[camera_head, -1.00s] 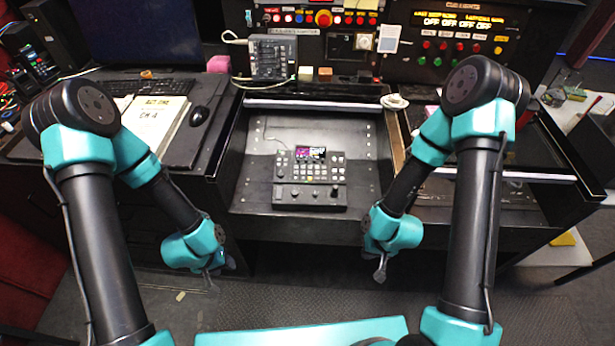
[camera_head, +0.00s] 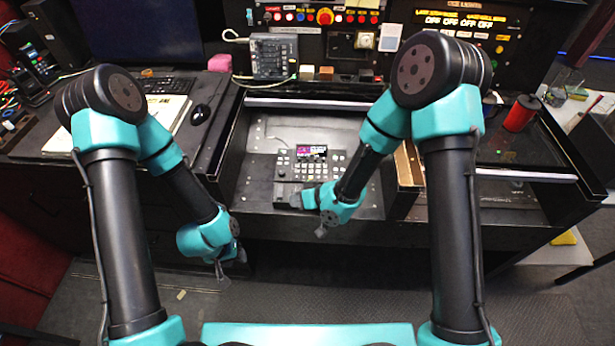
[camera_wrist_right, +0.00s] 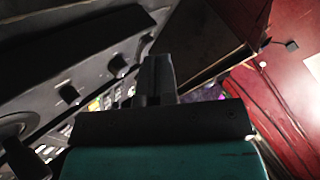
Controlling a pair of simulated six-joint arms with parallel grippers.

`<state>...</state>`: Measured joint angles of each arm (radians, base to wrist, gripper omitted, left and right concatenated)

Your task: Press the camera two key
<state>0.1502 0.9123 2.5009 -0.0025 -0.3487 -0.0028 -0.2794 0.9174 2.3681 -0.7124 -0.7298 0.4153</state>
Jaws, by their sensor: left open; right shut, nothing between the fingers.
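The small black console (camera_head: 284,167) stands in the recessed desk bay in the head view, with rows of pale keys, a lit colour screen and knobs on its front panel. Key labels are too small to read, so I cannot tell which is camera two. My right gripper (camera_head: 294,200) is shut and empty, over the console's front panel, covering part of it; I cannot tell whether it touches. In the right wrist view the shut fingers (camera_wrist_right: 155,77) lie beside dark knobs (camera_wrist_right: 120,65) and blurred lit keys. My left gripper (camera_head: 236,256) is open and empty, in front of the desk.
A grey box (camera_head: 272,57) with buttons stands behind the bay. Button panels (camera_head: 322,17) line the back. A mouse (camera_head: 200,115) and an open binder lie on the left desk. A red cylinder (camera_head: 521,113) stands on the right. The bay's raised side walls flank the console.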

